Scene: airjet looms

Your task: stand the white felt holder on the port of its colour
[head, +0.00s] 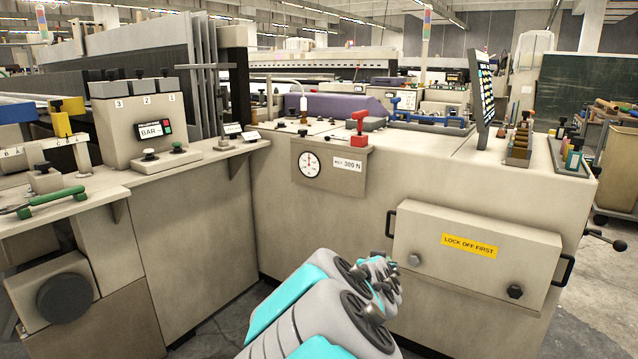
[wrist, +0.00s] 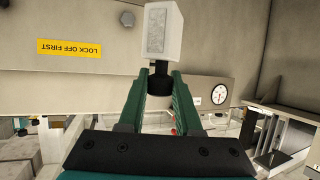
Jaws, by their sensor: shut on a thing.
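In the wrist view my gripper (wrist: 159,86) has its two green fingers closed on the dark neck of the white felt holder (wrist: 160,38). The holder is a pale block with a grey felt-like face, and it is held clear of the machine front behind it. In the head view my arm reaches toward the machine front, but the fingers and the holder cannot be made out there. I cannot tell a white port from the other small fittings on the machine tops.
A machine front with a yellow LOCK OFF FIRST cover (head: 483,246) and a dial gauge (head: 309,165) stands ahead. A red-handled fitting (head: 359,128) is on its top edge. A control box (head: 135,125) stands left, a tilted screen (head: 482,88) right. Grey floor shows at far right.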

